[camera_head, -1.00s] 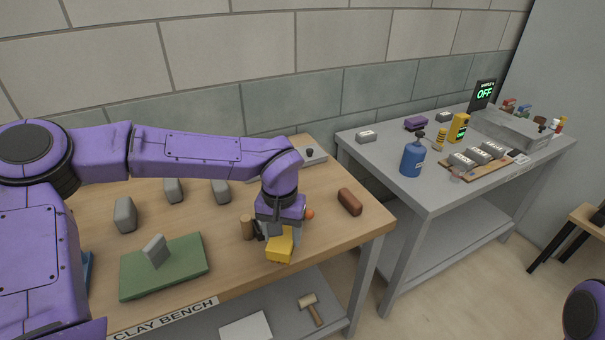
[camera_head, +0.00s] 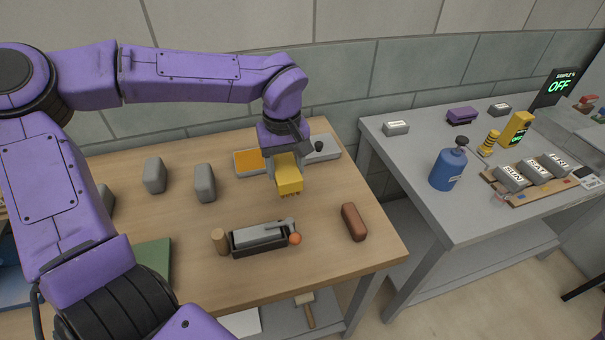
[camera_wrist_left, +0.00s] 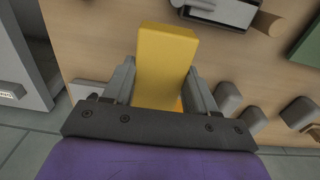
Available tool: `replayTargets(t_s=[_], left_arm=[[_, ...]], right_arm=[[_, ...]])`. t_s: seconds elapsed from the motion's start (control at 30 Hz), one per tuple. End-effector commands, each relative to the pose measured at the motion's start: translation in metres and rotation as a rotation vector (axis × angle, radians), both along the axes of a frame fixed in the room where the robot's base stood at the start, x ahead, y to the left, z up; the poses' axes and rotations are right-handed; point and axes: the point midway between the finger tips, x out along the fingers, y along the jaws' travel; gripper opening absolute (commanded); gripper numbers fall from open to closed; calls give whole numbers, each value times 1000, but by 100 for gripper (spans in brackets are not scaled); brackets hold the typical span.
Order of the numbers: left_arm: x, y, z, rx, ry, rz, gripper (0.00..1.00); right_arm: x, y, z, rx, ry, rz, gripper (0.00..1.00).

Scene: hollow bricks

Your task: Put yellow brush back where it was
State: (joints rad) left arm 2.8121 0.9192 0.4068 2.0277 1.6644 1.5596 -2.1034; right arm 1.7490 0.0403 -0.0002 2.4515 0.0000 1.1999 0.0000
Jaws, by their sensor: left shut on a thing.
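The yellow brush (camera_head: 288,180) is held in my left gripper (camera_head: 284,160), which is shut on it. The brush is above the wooden bench, in front of a grey tray (camera_head: 321,153) near the wall. The tray has an orange patch (camera_head: 248,161) at its left part, and the gripper hides its middle. In the left wrist view the yellow brush (camera_wrist_left: 165,62) sits between the two fingers and a little orange shows behind it. My right gripper is not in view.
A dark mould box (camera_head: 262,237) with a wooden cylinder (camera_head: 219,241) stands at the bench front. A brown brick (camera_head: 354,222) lies to the right. Grey blocks (camera_head: 204,183) stand to the left. A second, grey table (camera_head: 415,160) holds a blue bottle (camera_head: 449,168) and labelled bricks.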

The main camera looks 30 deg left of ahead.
Motion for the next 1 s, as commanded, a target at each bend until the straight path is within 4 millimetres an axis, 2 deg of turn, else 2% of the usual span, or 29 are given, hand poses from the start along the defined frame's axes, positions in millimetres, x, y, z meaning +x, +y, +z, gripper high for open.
replayTargets(t_s=[0.07, 0.1, 0.2, 0.3, 0.47, 0.6, 1.0], left_arm=[[25, 5, -9, 5, 10, 2, 28], [34, 7, -21, 5, 12, 0, 28], [54, 9, -43, 4, 11, -3, 28], [66, 11, -57, 3, 8, -3, 28], [78, 13, -76, 2, 9, -6, 28], [77, 12, -98, 2, 7, -7, 28], [77, 12, -105, 1, 6, -7, 28]], right_arm=[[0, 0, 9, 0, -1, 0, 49], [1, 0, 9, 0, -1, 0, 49], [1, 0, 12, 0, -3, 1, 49], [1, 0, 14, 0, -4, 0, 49], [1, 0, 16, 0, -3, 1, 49], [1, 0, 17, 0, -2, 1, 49], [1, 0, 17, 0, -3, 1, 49]])
